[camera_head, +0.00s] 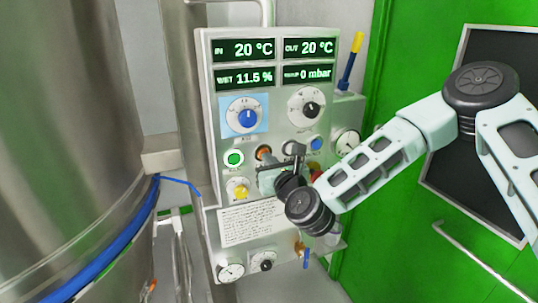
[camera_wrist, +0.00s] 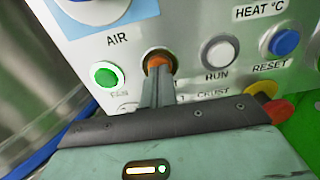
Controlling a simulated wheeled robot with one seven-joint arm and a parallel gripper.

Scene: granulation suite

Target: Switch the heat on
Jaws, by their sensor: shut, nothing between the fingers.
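The control panel (camera_head: 270,95) shows IN 20 °C, OUT 20 °C and 11.5 %. An orange round control (camera_wrist: 158,60) in a dark ring sits between the green FAN button (camera_wrist: 107,75) and the white RUN button (camera_wrist: 217,52); its label is hidden by my fingers. It also shows in the head view (camera_head: 263,152). My gripper (camera_wrist: 158,82) is shut and empty, its fingertips right at the lower part of the orange control; I cannot tell whether they touch it. The HEAT °C dial (camera_head: 306,106) is at the upper right of the panel.
The blue RESET button (camera_wrist: 286,42) is to the right of RUN. A blue-backed AIR dial (camera_head: 245,117) is above the FAN button. A yellow knob (camera_head: 238,189) is below. A large steel vessel (camera_head: 70,140) stands left; a green door (camera_head: 400,235) is right.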

